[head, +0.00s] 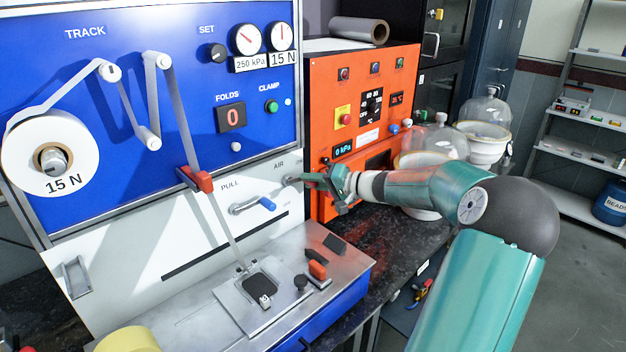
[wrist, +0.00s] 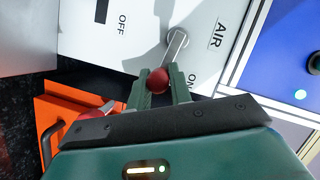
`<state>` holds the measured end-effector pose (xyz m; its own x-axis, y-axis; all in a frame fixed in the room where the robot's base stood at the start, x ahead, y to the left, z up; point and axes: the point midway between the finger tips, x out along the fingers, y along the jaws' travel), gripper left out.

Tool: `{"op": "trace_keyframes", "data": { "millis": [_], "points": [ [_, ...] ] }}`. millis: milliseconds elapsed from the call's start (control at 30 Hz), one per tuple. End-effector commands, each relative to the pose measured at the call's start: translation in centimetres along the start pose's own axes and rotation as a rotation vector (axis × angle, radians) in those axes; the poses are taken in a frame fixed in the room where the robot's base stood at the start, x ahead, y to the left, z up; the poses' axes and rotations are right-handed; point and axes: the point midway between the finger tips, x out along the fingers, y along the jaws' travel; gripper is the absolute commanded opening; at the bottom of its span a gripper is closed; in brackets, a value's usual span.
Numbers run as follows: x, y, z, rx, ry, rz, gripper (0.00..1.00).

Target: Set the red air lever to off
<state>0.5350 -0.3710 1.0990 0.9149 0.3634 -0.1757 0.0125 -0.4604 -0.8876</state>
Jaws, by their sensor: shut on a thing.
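The red air lever has a metal arm (wrist: 176,45) and a round red knob (wrist: 158,77) in the wrist view. It sits on a white panel marked AIR, with OFF on one side and ON on the other. The lever points down in the picture, between the two labels. My gripper (wrist: 161,82) is shut on the red knob, one green finger on each side. In the head view my gripper (head: 318,182) reaches the white panel from the right, below the AIR label. There the lever's pivot (head: 289,181) shows, but the fingers hide the knob.
The orange cabinet (head: 325,90) stands close behind my gripper; its side also shows at lower left in the wrist view. Glass bell jars (head: 437,140) stand beside my arm.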

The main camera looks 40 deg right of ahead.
Motion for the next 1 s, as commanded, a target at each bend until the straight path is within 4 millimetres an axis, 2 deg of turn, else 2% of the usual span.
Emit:
{"op": "trace_keyframes", "data": {
  "millis": [600,1000],
  "points": [
    [1.4,1.6,2.4,0.517,-0.011,-0.217,0.00],
    [2.2,1.9,4.2,0.869,-0.013,-0.362,0.00]
  ]
}}
